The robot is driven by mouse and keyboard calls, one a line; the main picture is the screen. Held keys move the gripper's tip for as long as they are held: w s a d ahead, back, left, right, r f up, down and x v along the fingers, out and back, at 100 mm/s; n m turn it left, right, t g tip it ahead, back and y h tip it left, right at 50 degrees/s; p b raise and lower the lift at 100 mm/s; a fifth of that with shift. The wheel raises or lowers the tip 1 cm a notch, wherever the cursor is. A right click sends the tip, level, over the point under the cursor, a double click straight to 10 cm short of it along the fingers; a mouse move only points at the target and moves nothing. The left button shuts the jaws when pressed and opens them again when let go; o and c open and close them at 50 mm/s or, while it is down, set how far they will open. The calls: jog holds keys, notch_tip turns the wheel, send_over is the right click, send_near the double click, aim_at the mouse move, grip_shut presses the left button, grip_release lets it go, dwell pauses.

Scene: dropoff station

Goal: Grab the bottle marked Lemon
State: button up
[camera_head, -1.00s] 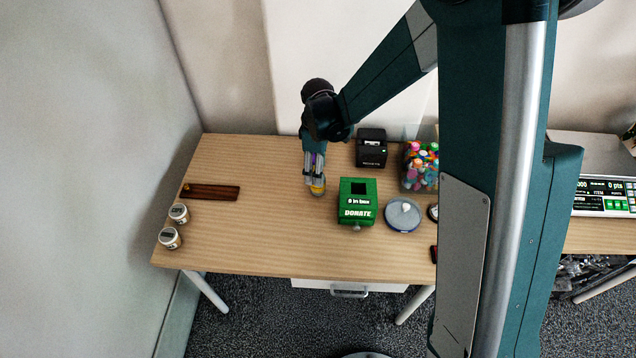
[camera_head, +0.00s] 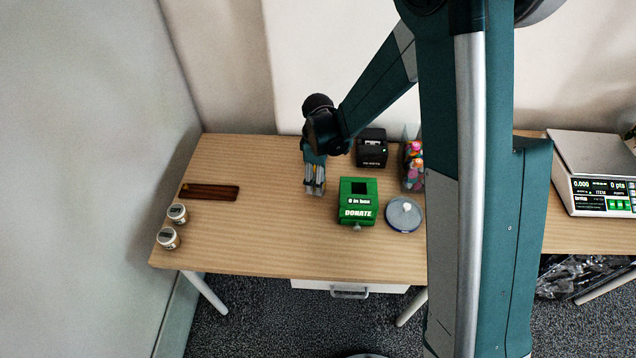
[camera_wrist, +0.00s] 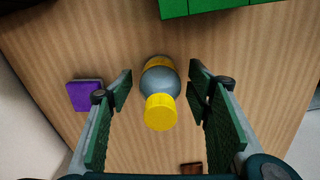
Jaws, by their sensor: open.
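A small bottle (camera_wrist: 159,78) with a yellow cap and a grey-blue body stands on the wooden table (camera_head: 270,235). In the wrist view it sits between the two open fingers of my gripper (camera_wrist: 158,92), with a gap on each side. No lettering on it can be read. In the head view my gripper (camera_head: 314,186) points down at the table, left of the green donation box, and hides most of the bottle.
The green donation box (camera_head: 357,203) stands close on the right, with a lidded grey dish (camera_head: 404,214) beyond it. A black printer (camera_head: 371,148) stands behind. A purple block (camera_wrist: 85,95) lies beside my gripper. Two small jars (camera_head: 177,213) and a brown tray (camera_head: 222,192) are left.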

dwell(0.4)
jog(key=c, duration=0.8)
jog(key=shift+r, duration=0.1)
jog(key=shift+r+p, duration=0.9)
jog(key=shift+r, duration=4)
